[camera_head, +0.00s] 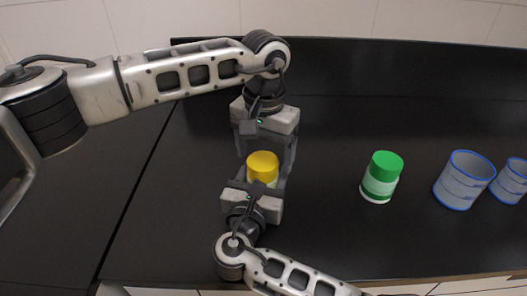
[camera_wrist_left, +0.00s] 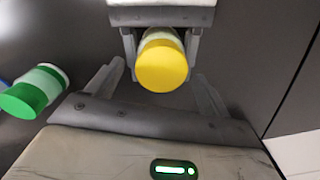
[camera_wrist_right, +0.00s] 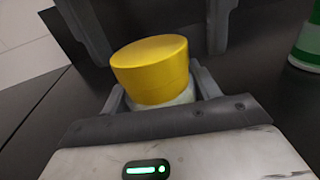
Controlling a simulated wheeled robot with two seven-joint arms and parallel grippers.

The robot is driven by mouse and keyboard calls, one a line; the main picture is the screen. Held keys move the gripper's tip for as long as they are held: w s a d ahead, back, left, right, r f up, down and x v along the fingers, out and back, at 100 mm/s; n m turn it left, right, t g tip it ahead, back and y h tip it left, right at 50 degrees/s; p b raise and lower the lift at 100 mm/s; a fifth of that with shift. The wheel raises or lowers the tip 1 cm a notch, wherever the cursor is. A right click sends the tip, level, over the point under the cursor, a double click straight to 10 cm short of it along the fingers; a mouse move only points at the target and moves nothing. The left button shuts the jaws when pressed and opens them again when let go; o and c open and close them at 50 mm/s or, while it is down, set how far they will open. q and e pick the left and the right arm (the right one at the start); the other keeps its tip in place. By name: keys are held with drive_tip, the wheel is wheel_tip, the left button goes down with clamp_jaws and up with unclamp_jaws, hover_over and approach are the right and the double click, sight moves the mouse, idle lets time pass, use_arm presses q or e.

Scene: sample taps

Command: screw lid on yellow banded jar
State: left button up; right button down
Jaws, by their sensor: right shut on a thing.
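The yellow lid (camera_head: 263,166) sits on top of a pale jar (camera_wrist_right: 183,97), which stands upright. The lid also shows in the left wrist view (camera_wrist_left: 161,66). I cannot tell how tightly the lid is seated. My right gripper (camera_wrist_right: 158,84) is shut on the jar body below the lid, and its fingers hide much of the body. My left gripper (camera_wrist_left: 160,72) is open, with its fingers spread wide to either side of the lid and not touching it.
A jar with a green lid (camera_head: 381,176) stands to the right on the black worktop (camera_head: 340,235). Two blue-rimmed clear cups, one nearer (camera_head: 463,180) and one at the right edge (camera_head: 513,181), stand beyond it. The worktop's left side is clear.

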drive_tip(key=shift+f, duration=0.1)
use_arm(q)
wheel_tip(320, 180, up, 12)
idle(0.5)
use_arm(e)
drive_tip(key=shift+c, duration=1.4)
unclamp_jaws()
